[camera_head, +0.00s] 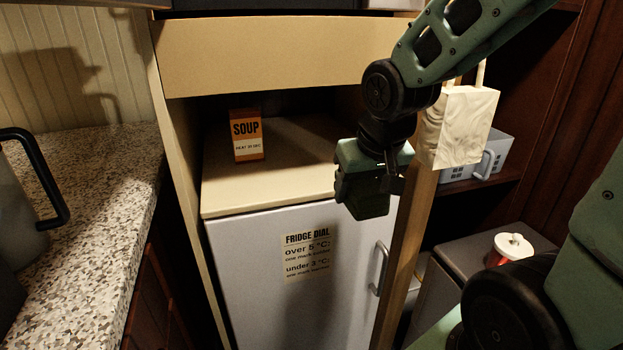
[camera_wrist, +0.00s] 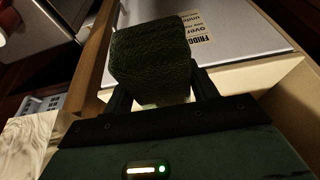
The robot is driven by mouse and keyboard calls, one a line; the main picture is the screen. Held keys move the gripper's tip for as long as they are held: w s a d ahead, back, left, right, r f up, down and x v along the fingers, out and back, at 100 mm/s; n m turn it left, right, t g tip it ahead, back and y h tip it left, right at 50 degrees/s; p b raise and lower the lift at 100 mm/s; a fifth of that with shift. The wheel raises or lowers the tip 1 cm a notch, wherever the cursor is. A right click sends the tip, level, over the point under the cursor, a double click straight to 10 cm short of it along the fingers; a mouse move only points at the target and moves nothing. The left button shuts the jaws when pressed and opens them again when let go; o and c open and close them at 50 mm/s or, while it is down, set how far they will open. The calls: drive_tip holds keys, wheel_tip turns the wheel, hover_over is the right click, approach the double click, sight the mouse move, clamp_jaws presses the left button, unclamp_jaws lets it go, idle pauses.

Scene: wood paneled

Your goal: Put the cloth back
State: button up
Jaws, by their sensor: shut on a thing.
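The cloth is a dark green, textured, block-like bundle (camera_wrist: 150,58) in the wrist view. My gripper (camera_wrist: 162,92) is shut on it, with one dark finger on each side. In the head view the cloth (camera_head: 368,205) hangs low under my gripper (camera_head: 365,183), in front of the fridge's upper right area. It is held in the air, apart from the fridge as far as I can tell. Part of the cloth's near side is hidden by the fingers.
A fridge (camera_head: 240,245) with a notice (camera_head: 308,255) stands in a cabinet bay. A soup box (camera_head: 247,135) sits on its top. A speckled counter (camera_head: 100,190) is left.

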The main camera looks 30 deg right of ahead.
drive_tip(key=w+p, duration=0.1)
drive_tip(key=p, duration=0.1)
drive_tip(key=shift+d+r+p, duration=0.3)
drive_tip(key=shift+r, duration=0.1)
drive_tip(key=shift+w+d+p, duration=0.1)
drive_tip(key=shift+w+p, duration=0.2)
drive_tip(key=shift+p, duration=0.55)
drive_tip(key=shift+w+p, duration=0.5)
drive_tip(key=shift+p, duration=0.75)
drive_tip(key=w+p, duration=0.3)
drive_tip(key=p, duration=0.5)
hover_over(324, 172)
drive_tip(key=s, duration=0.2)
drive_tip(key=shift+a+f, duration=0.25)
drive_tip(key=shift+f, duration=0.15)
drive_tip(key=shift+s+x, duration=0.15)
drive_tip(key=shift+x, duration=0.75)
drive_tip(key=shift+s+x, duration=0.15)
drive_tip(key=shift+x, duration=0.75)
drive_tip(key=shift+a+f+b, duration=0.1)
drive_tip(key=shift+f+b, duration=0.05)
drive_tip(key=shift+b, duration=0.15)
drive_tip(key=shift+f, duration=0.15)
drive_tip(key=o, duration=0.9)
